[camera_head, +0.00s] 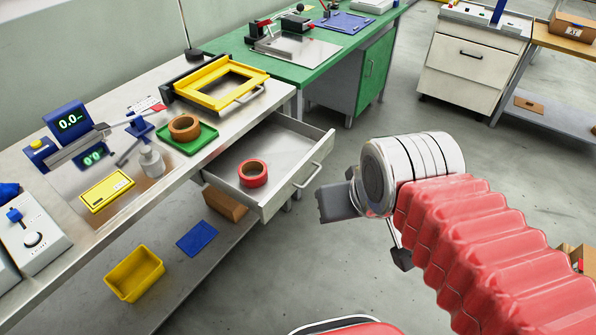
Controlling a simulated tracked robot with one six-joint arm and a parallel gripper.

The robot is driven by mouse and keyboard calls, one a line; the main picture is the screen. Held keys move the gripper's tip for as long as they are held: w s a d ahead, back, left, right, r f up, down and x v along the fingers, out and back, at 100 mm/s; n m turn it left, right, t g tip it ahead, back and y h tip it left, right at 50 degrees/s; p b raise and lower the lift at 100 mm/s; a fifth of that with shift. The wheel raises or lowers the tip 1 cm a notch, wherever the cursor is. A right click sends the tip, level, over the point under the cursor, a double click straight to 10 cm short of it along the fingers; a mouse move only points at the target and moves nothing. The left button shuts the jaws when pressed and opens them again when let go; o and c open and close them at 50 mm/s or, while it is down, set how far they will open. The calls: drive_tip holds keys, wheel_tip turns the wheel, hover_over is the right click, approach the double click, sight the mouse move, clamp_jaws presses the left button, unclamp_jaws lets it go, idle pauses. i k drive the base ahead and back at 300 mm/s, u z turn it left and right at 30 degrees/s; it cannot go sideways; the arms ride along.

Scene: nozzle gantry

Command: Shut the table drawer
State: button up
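The table drawer (228,174) is pulled out from under the right end of the light grey workbench. It is a grey box with a bar handle (307,176) on its front. A red tape roll (253,173) lies inside it. My gripper (370,231) is to the right of the drawer front, apart from the handle. Its two dark fingers are spread, with nothing between them. The rear of the drawer is hidden under the tabletop.
The workbench top (225,137) holds a yellow frame (213,99), a green tray (205,137) with a brown tape roll (184,127), and a white bottle (152,162). A yellow bin (134,275) sits on the lower shelf. The floor (345,155) beyond the drawer front is clear.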

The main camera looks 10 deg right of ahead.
sight(292, 149)
drive_tip(key=i, duration=0.85)
drive_tip(key=z, duration=0.05)
